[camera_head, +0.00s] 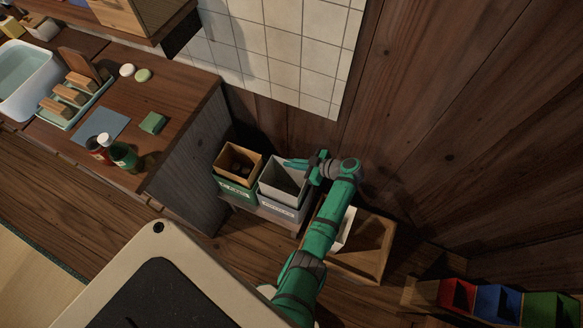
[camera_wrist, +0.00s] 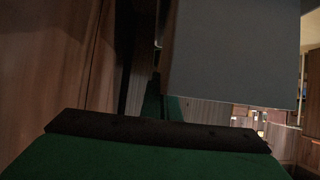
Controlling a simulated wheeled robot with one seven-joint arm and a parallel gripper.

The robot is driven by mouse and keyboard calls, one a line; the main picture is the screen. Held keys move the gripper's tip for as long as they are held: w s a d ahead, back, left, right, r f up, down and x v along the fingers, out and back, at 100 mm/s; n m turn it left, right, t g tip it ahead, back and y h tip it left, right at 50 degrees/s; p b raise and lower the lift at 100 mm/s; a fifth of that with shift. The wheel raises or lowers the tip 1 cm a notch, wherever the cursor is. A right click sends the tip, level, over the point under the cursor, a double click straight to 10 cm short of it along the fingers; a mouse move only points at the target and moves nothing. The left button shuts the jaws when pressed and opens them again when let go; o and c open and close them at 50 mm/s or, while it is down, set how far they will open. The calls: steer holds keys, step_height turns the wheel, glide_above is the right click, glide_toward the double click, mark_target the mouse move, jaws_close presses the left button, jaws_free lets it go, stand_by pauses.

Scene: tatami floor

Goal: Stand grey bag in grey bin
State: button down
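The grey bag (camera_head: 281,185) is an open-topped, upright box shape in the head view. Its lower part is inside the grey bin (camera_head: 277,208), which has a pale label on its front; whether the bag touches the bin floor is hidden. My gripper (camera_head: 297,163) is at the bag's back right rim, with a green finger along that rim. In the wrist view the bag's flat grey side (camera_wrist: 235,55) fills the upper right, close to the camera, and hides part of the fingers. I cannot tell whether the fingers are closed on the bag wall.
A green bin (camera_head: 235,190) holding a brown bag (camera_head: 238,160) stands just left of the grey bin. A wooden counter end (camera_head: 188,160) is further left, a wooden wall behind. A wooden tray (camera_head: 375,262) lies right, under my arm. Red, blue and green bins (camera_head: 497,300) stand far right.

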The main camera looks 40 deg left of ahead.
steer(key=shift+f, duration=2.05)
steer(key=c, duration=2)
jaws_free()
steer(key=shift+c, duration=0.2)
steer(key=v, duration=1.2)
